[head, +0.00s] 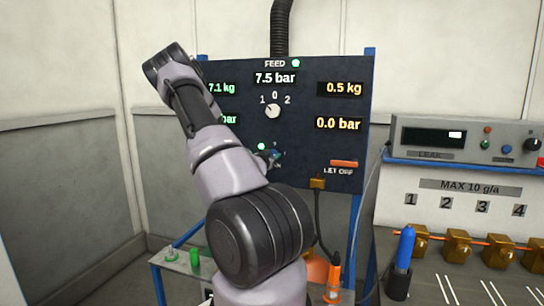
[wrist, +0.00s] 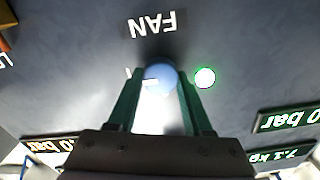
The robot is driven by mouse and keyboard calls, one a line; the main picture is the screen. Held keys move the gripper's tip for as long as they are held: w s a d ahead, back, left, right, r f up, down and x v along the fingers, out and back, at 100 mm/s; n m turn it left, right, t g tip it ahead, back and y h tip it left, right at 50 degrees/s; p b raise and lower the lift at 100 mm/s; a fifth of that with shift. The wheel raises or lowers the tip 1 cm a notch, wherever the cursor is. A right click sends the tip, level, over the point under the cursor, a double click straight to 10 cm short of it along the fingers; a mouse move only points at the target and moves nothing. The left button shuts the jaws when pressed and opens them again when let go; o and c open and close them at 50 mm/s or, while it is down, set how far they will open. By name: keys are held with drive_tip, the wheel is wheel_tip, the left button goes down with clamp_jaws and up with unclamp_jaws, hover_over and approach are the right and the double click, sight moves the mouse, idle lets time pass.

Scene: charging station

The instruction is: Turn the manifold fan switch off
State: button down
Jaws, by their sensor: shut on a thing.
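The fan switch is a round blue knob (wrist: 160,76) on a dark panel, below the upside-down FAN label (wrist: 152,23) in the wrist view. A pale mark on the knob points left in that view, toward a small white stroke on the panel. My gripper (wrist: 158,92) has its two dark green fingers on either side of the knob, shut on it. A lit green lamp (wrist: 204,77) is just right of the knob. In the head view my arm hides part of the switch area, and the lamp (head: 261,146) is lit there too.
The dark panel (head: 340,90) also carries a white selector (head: 273,111) marked 1, 0, 2, several lit readouts and an orange LET OFF bar (head: 344,163). A cable (head: 319,215) hangs below. A bench with brass fittings (head: 457,243) and a blue-handled tool (head: 405,247) stands at right.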

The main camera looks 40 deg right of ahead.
drive_tip(key=shift+n, duration=0.4)
drive_tip(key=shift+w+a+f+n, duration=0.1)
drive_tip(key=shift+f+n, duration=0.05)
drive_tip(key=shift+n, duration=4.15)
drive_tip(key=shift+w+a+f+n, duration=0.1)
drive_tip(key=shift+n, duration=4.2)
drive_tip(key=shift+c, duration=1.5)
unclamp_jaws()
